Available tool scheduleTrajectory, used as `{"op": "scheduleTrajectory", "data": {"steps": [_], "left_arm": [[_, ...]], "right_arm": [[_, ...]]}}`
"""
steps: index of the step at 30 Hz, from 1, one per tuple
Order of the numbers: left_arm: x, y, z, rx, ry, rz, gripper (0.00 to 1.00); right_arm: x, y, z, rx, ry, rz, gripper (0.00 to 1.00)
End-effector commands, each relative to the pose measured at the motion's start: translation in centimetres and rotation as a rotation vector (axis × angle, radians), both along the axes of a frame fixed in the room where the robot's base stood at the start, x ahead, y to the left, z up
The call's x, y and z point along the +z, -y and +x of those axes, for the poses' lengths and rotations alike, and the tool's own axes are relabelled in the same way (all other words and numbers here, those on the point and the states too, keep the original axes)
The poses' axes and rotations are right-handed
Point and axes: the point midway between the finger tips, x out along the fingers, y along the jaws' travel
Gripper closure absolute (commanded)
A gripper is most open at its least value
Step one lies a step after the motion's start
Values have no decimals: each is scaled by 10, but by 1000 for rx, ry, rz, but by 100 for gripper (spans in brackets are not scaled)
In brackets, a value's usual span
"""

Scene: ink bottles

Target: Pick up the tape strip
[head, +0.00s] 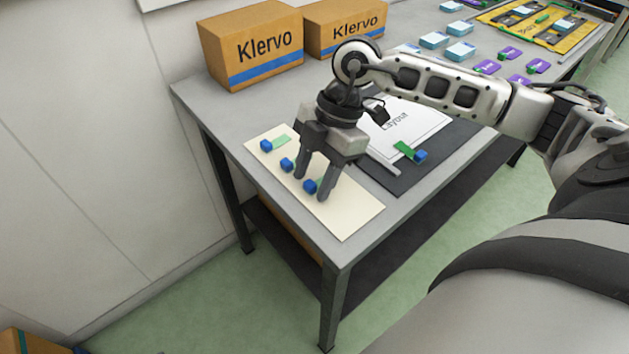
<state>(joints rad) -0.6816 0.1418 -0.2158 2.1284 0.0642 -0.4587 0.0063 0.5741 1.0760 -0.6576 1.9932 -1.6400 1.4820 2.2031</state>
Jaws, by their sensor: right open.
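The tape strips look like green strips with blue blocks at one end. One strip (281,141) lies with its blue block (266,145) at the far end of a cream sheet (345,221). Two more blue blocks, a middle one (287,164) and a near one (310,186), sit on the sheet; any green parts of these are hidden behind my gripper. My right gripper (311,187) is open and points down over the sheet, its fingertips on either side of the near block. I cannot tell whether they touch it. My left gripper is not in view.
Another green strip (403,149) with a blue block (420,155) lies on a dark mat (443,158) beside a white layout sheet (425,122). Two Klervo boxes, one left (228,62) and one right (322,39), stand at the back. Light blue and purple items lie farther right.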

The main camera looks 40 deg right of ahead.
Motion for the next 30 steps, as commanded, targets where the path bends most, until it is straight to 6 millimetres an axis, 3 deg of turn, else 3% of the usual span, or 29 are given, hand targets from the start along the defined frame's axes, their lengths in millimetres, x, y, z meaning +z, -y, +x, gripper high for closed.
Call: {"op": "scheduleTrajectory", "data": {"steps": [2, 5, 6, 17, 30], "left_arm": [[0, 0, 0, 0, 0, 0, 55], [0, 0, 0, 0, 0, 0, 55], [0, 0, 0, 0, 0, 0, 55], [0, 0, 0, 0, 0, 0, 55], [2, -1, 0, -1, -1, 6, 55]], "right_arm": [[0, 0, 0, 0, 0, 0, 60], [0, 0, 0, 0, 0, 0, 88], [0, 0, 0, 0, 0, 0, 90], [5, 0, 0, 1, 1, 0, 90], [84, 0, 1, 1, 4, 0, 90]]}}
